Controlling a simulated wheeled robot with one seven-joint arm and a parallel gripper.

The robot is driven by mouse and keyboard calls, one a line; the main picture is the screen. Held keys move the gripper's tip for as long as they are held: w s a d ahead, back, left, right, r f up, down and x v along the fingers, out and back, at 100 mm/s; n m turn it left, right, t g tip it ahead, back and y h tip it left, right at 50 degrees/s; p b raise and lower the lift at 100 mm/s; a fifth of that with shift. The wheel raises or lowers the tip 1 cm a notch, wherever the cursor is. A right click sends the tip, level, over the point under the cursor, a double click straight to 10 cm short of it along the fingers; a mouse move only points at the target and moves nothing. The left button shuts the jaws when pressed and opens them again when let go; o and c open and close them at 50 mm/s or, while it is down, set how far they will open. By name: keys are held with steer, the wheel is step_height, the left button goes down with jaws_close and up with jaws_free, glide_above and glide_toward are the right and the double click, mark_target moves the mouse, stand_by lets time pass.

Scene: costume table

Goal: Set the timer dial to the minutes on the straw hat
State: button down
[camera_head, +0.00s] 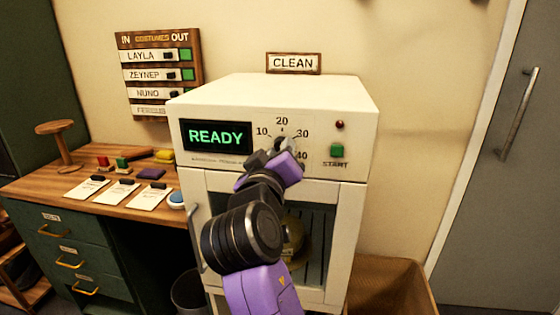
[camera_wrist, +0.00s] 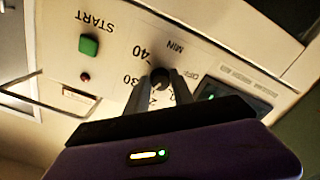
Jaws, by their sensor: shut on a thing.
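The timer dial (camera_head: 283,142) is on the front panel of the white cabinet (camera_head: 330,92), with 10, 20, 30 and 40 marked around it. My gripper (camera_head: 277,153) is at the dial and hides part of it. In the wrist view the fingers (camera_wrist: 160,86) are closed on the dark dial knob (camera_wrist: 159,74), one on each side. The dial's pointer is too small or hidden to read. A yellowish, straw-coloured thing (camera_head: 293,240) shows behind the cabinet's glass door, partly hidden by my arm; I cannot read any minutes on it.
The display (camera_head: 216,137) reads READY. A green START button (camera_head: 337,150) sits right of the dial, below a dark red lamp (camera_head: 340,124). A CLEAN sign (camera_head: 293,63) is above.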

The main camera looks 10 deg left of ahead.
steer(key=shift+f+m+b, duration=0.2)
steer(key=shift+m+b, duration=2)
steer(key=shift+m, duration=1.4)
steer(key=c, duration=1.1)
jaws_free()
steer(key=shift+r, duration=0.1)
steer(key=shift+s+a, duration=0.1)
steer(key=s, duration=0.7)
steer(key=shift+s+a, duration=0.1)
steer(key=shift+s, duration=0.2)
